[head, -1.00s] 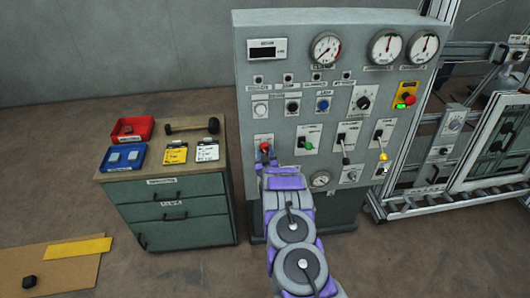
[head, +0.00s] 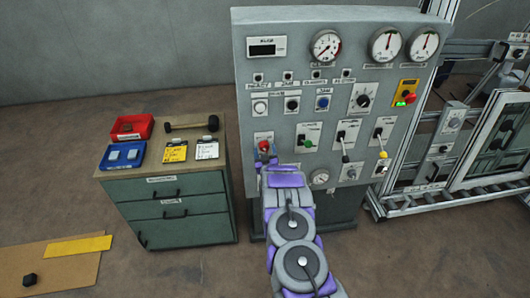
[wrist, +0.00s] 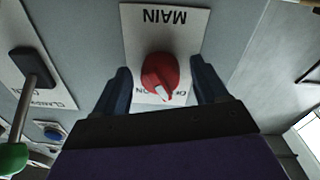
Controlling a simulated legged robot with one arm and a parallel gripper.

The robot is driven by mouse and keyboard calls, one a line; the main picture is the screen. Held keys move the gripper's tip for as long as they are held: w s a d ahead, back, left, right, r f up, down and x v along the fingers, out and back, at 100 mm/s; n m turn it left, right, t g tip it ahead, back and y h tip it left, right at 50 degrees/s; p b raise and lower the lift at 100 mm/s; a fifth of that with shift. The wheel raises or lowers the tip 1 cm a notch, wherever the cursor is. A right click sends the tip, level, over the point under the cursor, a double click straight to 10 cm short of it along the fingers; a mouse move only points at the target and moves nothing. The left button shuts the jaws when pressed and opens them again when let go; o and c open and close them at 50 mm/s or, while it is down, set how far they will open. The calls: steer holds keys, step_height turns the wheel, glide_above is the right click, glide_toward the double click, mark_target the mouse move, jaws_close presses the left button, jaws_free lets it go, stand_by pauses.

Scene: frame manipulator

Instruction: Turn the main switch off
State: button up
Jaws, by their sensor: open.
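The main switch is a red rotary knob (wrist: 160,77) with a white pointer mark, on a white plate (wrist: 165,28) lettered MAIN, seen upside down in the wrist view. In that view the pointer aims toward the lower edge, near the ON lettering; the rest of the label is partly hidden. In the head view the red knob (head: 264,146) shows at the lower left of the grey panel. My gripper (wrist: 160,88) is open, with one dark blue finger on each side of the knob. I cannot tell whether the fingers touch it.
A green-tipped lever (head: 307,143) sits right of the knob, with more levers beyond. Gauges and buttons fill the panel (head: 300,75) above. A green drawer cabinet (head: 172,212) with trays and a mallet stands to the left.

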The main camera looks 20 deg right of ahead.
steer(key=p+v, duration=0.1)
steer(key=v, duration=1.6)
steer(key=shift+p, duration=0.3)
steer(key=shift+s+f, duration=0.1)
steer(key=shift+s, duration=0.05)
steer(key=w+a+r+g+y+b, duration=0.1)
steer(key=w+a+r+g+y, duration=0.25)
steer(key=a+r, duration=0.3)
steer(key=s+a+r+n+g+y, duration=0.1)
steer(key=s+a+r+g+y, duration=0.1)
steer(key=s+a+r+g, duration=0.4)
steer(key=s+a+r+g+b, duration=0.1)
steer(key=s+r+g, duration=0.2)
steer(key=s, duration=1.1)
steer(key=s+a+r+g, duration=0.2)
steer(key=s+r, duration=0.3)
steer(key=s, duration=1)
steer(key=s+a+r+g+b, duration=0.1)
steer(key=s+r+g, duration=0.3)
steer(key=s, duration=1)
steer(key=shift+s+a+r+g+b, duration=0.35)
steer(key=shift+s+a+r+g, duration=0.1)
steer(key=shift+a, duration=0.15)
